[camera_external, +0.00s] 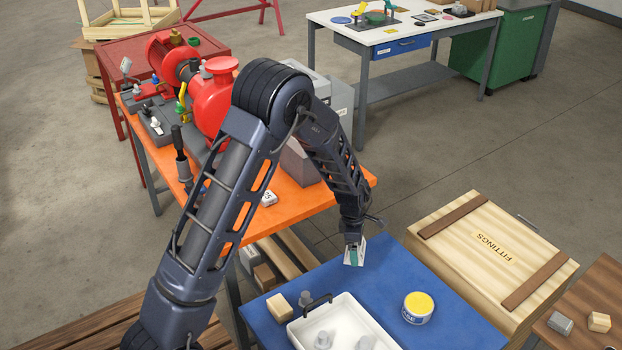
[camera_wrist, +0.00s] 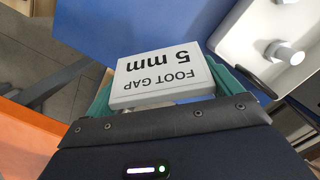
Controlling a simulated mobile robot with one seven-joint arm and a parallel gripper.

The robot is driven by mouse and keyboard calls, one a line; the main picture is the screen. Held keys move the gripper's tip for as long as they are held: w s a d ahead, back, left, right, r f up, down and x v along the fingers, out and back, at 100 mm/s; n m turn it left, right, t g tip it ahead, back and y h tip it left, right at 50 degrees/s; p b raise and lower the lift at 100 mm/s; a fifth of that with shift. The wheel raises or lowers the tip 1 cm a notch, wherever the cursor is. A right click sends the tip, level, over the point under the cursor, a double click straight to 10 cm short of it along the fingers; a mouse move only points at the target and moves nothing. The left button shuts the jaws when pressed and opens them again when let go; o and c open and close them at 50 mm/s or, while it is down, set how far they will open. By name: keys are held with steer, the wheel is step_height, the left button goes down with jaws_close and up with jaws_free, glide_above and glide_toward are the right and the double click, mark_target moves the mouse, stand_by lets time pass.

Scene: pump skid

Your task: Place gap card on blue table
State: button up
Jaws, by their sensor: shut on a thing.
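The gap card (camera_wrist: 162,80) is a pale card with black text reading "FOOT GAP 5 mm", seen upside down in the wrist view. My gripper (camera_wrist: 165,92) is shut on it, with teal fingers at its left and right sides. The blue table top also shows behind the card in the wrist view (camera_wrist: 135,25). The gap between card and table cannot be judged exactly.
A white tray (camera_external: 370,332) with a dark handle and grey fittings stands on the blue table's front. A yellow-lidded tub (camera_external: 418,307) and a wooden block (camera_external: 279,307) stand there too. The orange bench (camera_external: 290,200) is behind left; the fittings crate (camera_external: 490,250) is right.

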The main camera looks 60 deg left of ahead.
mark_target(354, 280)
step_height(354, 280, down, 13)
steer(key=shift+r, duration=0.15)
stand_by(0.4)
steer(key=o, duration=0.7)
